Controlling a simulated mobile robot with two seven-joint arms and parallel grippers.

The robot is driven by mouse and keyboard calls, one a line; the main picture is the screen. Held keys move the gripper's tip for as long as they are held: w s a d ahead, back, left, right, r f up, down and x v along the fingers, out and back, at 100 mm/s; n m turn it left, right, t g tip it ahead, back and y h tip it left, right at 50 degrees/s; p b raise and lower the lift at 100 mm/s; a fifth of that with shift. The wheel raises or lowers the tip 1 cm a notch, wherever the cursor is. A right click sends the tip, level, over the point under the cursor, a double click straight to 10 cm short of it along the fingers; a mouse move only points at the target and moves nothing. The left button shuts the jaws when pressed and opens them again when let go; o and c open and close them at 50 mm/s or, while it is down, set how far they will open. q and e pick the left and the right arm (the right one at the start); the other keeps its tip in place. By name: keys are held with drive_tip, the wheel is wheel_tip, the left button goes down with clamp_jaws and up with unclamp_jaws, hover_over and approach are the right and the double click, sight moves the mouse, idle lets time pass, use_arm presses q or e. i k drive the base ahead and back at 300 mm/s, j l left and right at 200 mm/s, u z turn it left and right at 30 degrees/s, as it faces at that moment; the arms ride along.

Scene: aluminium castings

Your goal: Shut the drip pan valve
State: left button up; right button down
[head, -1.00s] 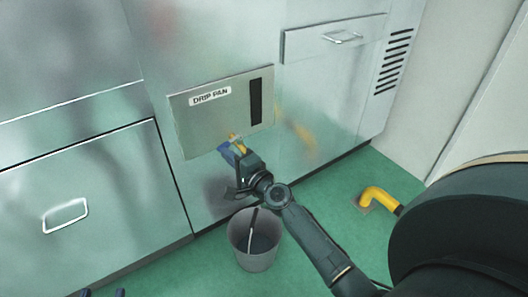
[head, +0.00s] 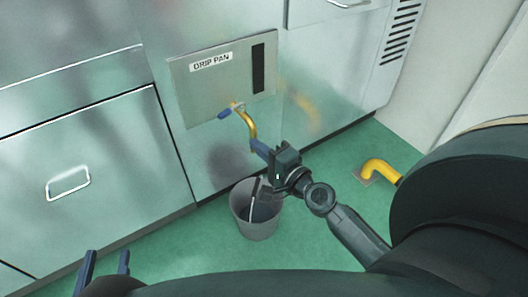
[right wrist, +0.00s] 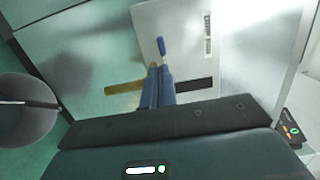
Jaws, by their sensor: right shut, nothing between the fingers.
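The drip pan panel (head: 190,95) is a grey metal plate labelled DRIP PAN on the cabinet front. A brass pipe (head: 250,125) comes out at its lower edge and bends down. The blue valve handle (head: 225,113) points left from the pipe's top, roughly crosswise to the pipe. In the right wrist view the handle (right wrist: 161,47) is just beyond my fingertips, with a gap. My right gripper (head: 256,146) is shut and empty near the pipe's lower end; its blue fingers (right wrist: 157,70) lie together. My left gripper (head: 105,258) is at the lower left, fingers apart.
A grey bucket (head: 241,213) with a rod in it stands on the green floor below the pipe. A yellow bent pipe (head: 375,168) rises from the floor at right.

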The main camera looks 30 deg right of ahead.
sight(240, 106)
drive_tip(key=k+l, duration=0.15)
drive_tip(key=k, duration=0.35)
drive_tip(key=k+l, duration=0.1)
drive_tip(key=k, duration=0.4)
